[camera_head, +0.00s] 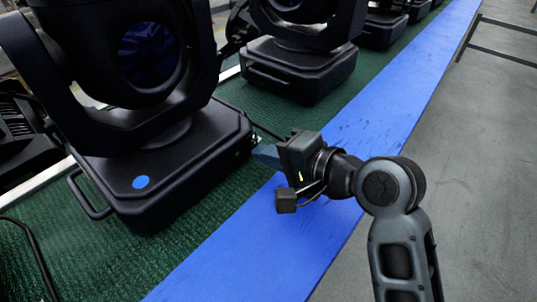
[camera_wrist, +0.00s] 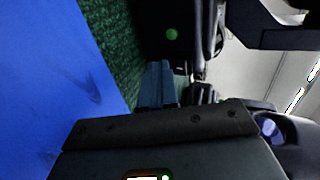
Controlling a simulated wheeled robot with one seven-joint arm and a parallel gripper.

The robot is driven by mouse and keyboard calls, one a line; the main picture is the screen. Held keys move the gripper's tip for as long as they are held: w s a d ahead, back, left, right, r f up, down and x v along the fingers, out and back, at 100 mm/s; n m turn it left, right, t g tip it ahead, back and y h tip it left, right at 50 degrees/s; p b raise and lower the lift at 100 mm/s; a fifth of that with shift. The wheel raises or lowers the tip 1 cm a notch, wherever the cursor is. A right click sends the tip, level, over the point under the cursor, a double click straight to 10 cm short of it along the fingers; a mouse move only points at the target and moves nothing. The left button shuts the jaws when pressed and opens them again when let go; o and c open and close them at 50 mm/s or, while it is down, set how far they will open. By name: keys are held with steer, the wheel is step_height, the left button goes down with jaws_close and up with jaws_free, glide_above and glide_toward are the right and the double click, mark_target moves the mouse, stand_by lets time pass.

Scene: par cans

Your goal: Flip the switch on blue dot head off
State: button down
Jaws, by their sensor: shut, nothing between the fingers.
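The blue dot head is a large black moving light on a black base (camera_head: 165,175), at left in the head view. The base's right side faces my gripper; small details there are too dark to read, and I cannot make out a switch. My gripper (camera_head: 262,155) is shut and empty, its blue-grey fingers pointing left close to that side. I cannot tell whether they touch it. The shut fingers (camera_wrist: 155,85) also show in the wrist view.
A second black head (camera_head: 300,70) stands behind, with more farther along the row. They stand on green carpet (camera_head: 60,260) beside a blue strip (camera_head: 250,255). Grey floor (camera_head: 475,180) at right is open. The wrist view shows a green dot (camera_wrist: 172,34) on a black base.

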steer(key=shift+r, duration=0.15)
steer(key=shift+r+p, duration=0.8)
steer(key=shift+p, duration=0.25)
steer(key=shift+f, duration=0.1)
